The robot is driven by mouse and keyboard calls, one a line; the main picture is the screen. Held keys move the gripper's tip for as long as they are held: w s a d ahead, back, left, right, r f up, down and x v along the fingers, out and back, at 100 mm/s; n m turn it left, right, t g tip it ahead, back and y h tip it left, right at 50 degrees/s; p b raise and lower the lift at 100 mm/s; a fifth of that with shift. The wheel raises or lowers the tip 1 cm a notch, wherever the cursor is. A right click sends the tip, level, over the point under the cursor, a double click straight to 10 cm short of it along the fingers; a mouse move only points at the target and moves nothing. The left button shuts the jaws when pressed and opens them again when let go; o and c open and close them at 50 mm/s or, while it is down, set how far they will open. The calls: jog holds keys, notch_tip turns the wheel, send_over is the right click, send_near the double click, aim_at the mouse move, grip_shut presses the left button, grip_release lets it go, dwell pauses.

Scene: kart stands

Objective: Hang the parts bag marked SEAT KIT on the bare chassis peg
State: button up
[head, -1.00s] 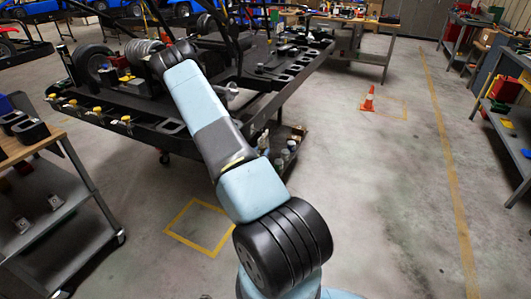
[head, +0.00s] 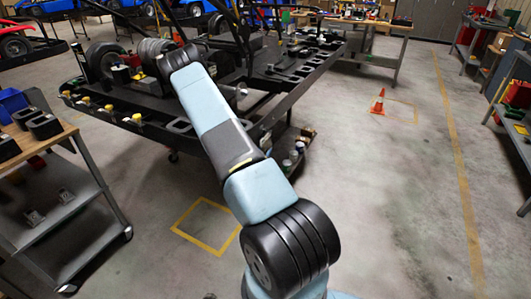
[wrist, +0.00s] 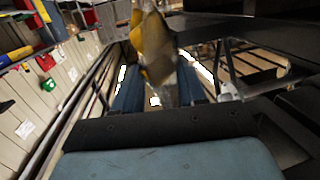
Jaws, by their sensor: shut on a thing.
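In the wrist view my gripper (wrist: 158,98) is shut on a yellow and greyish bag (wrist: 152,45). The bag rises between the blue fingers toward the top of the picture. I cannot read any marking on it, so I cannot tell whether it says SEAT KIT. In the head view my arm reaches out over the dark kart chassis stand (head: 150,124), and the gripper and bag are hidden beyond the arm. Small yellow-tipped fittings (head: 108,108) line the stand's front edge. I cannot tell which, if any, is the bare chassis peg.
A workbench (head: 90,190) with black bins stands close on the left. An orange cone (head: 378,102) stands on the floor to the right of the chassis stand. Shelving (head: 515,135) lines the right edge. Open floor (head: 390,210) lies between, with a yellow floor square (head: 207,225) nearer.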

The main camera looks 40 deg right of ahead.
dwell(0.4)
jog(key=o, duration=1.2)
jog(key=shift+a, duration=0.1)
jog(key=v, duration=1.3)
jog(key=shift+s+a, duration=0.2)
